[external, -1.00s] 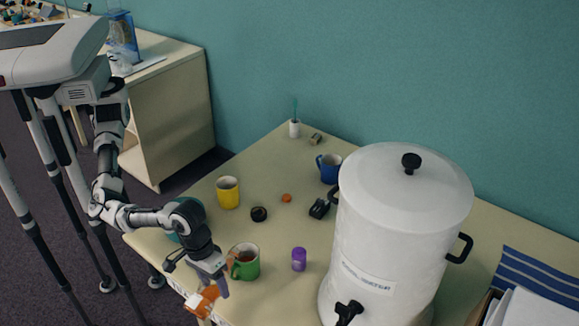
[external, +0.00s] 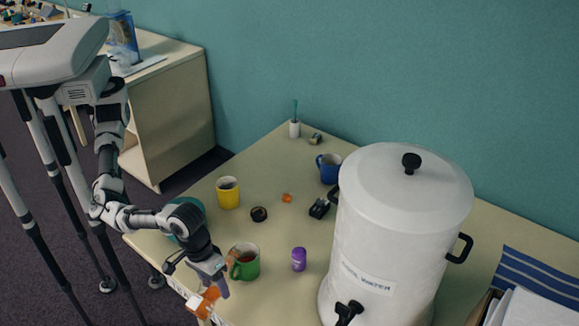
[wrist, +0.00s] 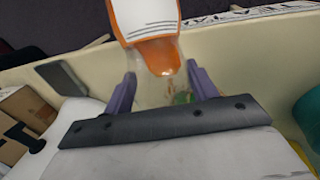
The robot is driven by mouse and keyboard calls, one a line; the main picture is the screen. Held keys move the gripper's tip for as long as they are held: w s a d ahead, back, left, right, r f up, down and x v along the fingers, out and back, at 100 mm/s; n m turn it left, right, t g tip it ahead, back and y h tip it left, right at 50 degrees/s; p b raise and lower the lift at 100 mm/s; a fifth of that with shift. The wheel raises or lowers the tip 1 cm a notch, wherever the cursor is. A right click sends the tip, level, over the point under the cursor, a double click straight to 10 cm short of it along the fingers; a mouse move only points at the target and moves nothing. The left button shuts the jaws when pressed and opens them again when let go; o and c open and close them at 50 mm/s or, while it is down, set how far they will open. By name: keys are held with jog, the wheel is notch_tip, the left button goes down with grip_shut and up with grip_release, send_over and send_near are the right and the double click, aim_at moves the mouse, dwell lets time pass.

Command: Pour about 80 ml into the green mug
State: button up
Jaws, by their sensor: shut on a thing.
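The green mug (external: 245,266) stands upright near the front of the table in the external view, with dark reddish liquid inside. My gripper (external: 217,284) is just left and in front of it. It is shut on a clear bottle with an orange and white part (external: 207,302), held near the table's front edge. In the wrist view, the bottle (wrist: 160,45) lies between my gripper's two purple fingers (wrist: 160,88), its clear part between them. A little green shows through the clear part. I cannot tell the bottle's liquid level or whether anything flows.
A purple bottle (external: 299,260) stands right of the green mug, and a big white urn (external: 385,230) further right. A yellow mug (external: 228,193), blue mug (external: 329,168), dark round thing (external: 259,214) and orange item (external: 287,198) stand behind. A teal object (external: 190,208) is partly behind my arm.

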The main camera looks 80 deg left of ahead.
jog(key=shift+w+a+f, duration=0.1)
jog(key=shift+f, duration=0.25)
jog(key=shift+w+a+t+y, duration=0.1)
jog(key=shift+t+y, duration=0.3)
jog(key=shift+w+a+r+m+t+y, duration=0.15)
jog(key=shift+w+a+r+t+y, duration=0.2)
jog(key=shift+t+y, duration=0.25)
jog(key=shift+w+a+r+m+t+y, duration=0.15)
jog(key=shift+a+r+t+y, duration=0.1)
jog(key=shift+r+t+y, duration=0.25)
jog(key=shift+w+a+t+y, duration=0.2)
jog(key=shift+t+y, duration=0.3)
jog(key=shift+y, duration=0.2)
jog(key=shift+s+d+r+m+t+y, duration=0.1)
jog(key=shift+r+m+t+y, duration=0.05)
jog(key=shift+t+y, duration=0.45)
jog(key=shift+r+m+t+y, duration=0.1)
jog(key=shift+m+t+y, duration=0.05)
jog(key=shift+t+y, duration=0.45)
jog(key=shift+r+m+t+y, duration=0.1)
jog(key=shift+r+t+y, duration=0.35)
jog(key=shift+r, duration=0.75)
jog(key=shift+r+m+t+y, duration=0.1)
jog(key=shift+r+t+y, duration=0.4)
jog(key=shift+r, duration=0.75)
jog(key=shift+r+m+t+y, duration=0.1)
jog(key=shift+r+t+y, duration=0.35)
jog(key=shift+r, duration=0.75)
